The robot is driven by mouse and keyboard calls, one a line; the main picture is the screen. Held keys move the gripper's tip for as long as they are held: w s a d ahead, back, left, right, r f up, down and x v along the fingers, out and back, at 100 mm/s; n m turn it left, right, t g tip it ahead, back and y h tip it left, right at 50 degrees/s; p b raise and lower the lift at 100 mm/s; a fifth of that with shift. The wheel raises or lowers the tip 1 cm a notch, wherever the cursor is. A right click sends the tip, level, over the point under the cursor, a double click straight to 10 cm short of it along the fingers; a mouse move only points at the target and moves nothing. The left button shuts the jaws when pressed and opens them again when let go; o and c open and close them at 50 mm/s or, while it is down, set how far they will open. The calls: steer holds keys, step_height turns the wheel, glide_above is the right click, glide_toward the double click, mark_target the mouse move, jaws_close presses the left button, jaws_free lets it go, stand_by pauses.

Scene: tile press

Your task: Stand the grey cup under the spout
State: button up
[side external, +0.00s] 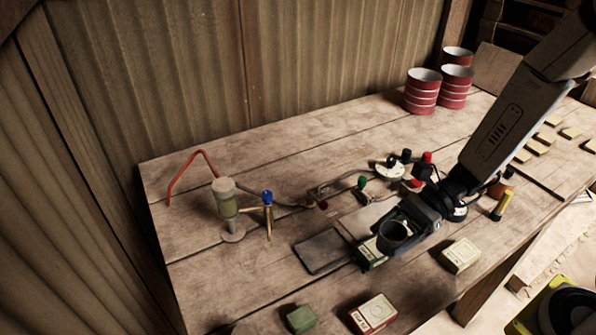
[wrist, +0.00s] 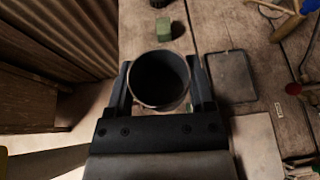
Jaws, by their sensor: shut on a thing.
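The grey cup (side external: 392,238) is held upright, mouth up, between the jaws of my gripper (side external: 400,222), over the right part of the table. In the wrist view the round dark mouth of the cup (wrist: 160,80) sits between the two fingers of my gripper (wrist: 160,72). The cup looks empty, but its inside is dark. A blue-knobbed tap (side external: 267,200) on thin brass legs stands to the left, beside a clear cylinder with a cream top (side external: 226,207). I cannot make out the spout itself. The cup is well to the right of the tap.
A dark flat plate (side external: 322,250) lies between cup and tap; it also shows in the wrist view (wrist: 231,78). Small boxes (side external: 460,255) (side external: 373,313) and a green block (side external: 301,319) lie near the front edge. Red-striped cans (side external: 422,92) stand at the back.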

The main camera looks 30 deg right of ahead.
steer(key=shift+w, duration=0.1)
steer(key=shift+w+a, duration=0.15)
steer(key=shift+w, duration=0.4)
steer(key=w+a+r, duration=0.1)
steer(key=w+a, duration=0.3)
steer(key=w, duration=0.3)
steer(key=w+a+r, duration=0.1)
steer(key=w+a, duration=0.2)
steer(key=w, duration=0.5)
steer(key=shift+w+a+n+g, duration=0.15)
steer(key=shift+a+n+g, duration=0.15)
steer(key=shift+a+g, duration=0.1)
steer(key=shift+f, duration=0.1)
step_height(320, 180, down, 14)
steer(key=shift+r, duration=0.1)
steer(key=a, duration=0.3)
steer(key=shift+a, duration=0.45)
steer(key=shift+a, duration=0.1)
